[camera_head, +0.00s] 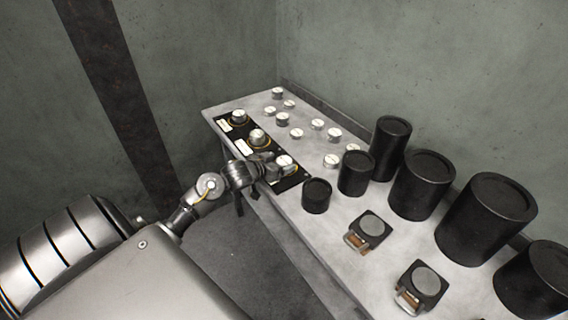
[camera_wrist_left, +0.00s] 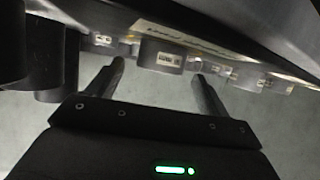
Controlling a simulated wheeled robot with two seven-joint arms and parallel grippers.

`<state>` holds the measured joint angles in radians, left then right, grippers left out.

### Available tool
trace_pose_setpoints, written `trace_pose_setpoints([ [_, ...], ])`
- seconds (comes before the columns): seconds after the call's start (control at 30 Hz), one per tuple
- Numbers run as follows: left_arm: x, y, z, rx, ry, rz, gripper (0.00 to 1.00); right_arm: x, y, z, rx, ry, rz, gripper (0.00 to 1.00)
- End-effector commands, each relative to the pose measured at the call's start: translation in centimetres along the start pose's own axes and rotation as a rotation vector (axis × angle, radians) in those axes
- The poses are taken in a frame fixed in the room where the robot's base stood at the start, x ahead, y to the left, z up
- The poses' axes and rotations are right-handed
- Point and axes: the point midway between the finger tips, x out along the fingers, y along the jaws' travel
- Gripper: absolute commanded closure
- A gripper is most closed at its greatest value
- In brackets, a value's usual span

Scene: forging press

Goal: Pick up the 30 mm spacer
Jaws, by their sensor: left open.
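Three silvery spacers stand on a black strip along the table's left edge: a far one (camera_head: 238,116), a middle one (camera_head: 256,137) and a near one (camera_head: 284,163). Pale labels lie by them, too small to read, so I cannot tell which is the 30 mm spacer. My left gripper (camera_head: 268,165) is open beside the near spacer. In the left wrist view a labelled metal spacer (camera_wrist_left: 162,57) appears between and beyond the open fingertips (camera_wrist_left: 158,71); contact is not visible. My right gripper is out of view.
Several small metal discs (camera_head: 317,124) lie on the grey table (camera_head: 334,238) behind the strip. Several black cylinders (camera_head: 486,219) stand at the right. Two dark blocks with round grey tops (camera_head: 370,225) sit nearer the front. A wall closes the back.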

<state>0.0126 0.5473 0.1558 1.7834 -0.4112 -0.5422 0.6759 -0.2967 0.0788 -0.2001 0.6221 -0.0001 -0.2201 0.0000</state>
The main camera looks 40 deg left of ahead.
Motion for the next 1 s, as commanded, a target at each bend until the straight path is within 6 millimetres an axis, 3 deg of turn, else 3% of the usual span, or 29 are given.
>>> trace_pose_setpoints([
  [0.2, 2.9, 0.0, -0.1, -0.002, -0.001, -0.002, 0.21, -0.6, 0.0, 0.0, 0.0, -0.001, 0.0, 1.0],
  [0.5, 3.4, 0.0, 0.0, 0.0, 0.0, -0.002, 0.21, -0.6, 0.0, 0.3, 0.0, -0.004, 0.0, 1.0],
  [1.0, 3.3, 0.0, 0.0, 0.001, 0.0, -0.002, 0.87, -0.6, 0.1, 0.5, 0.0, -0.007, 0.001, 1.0],
])
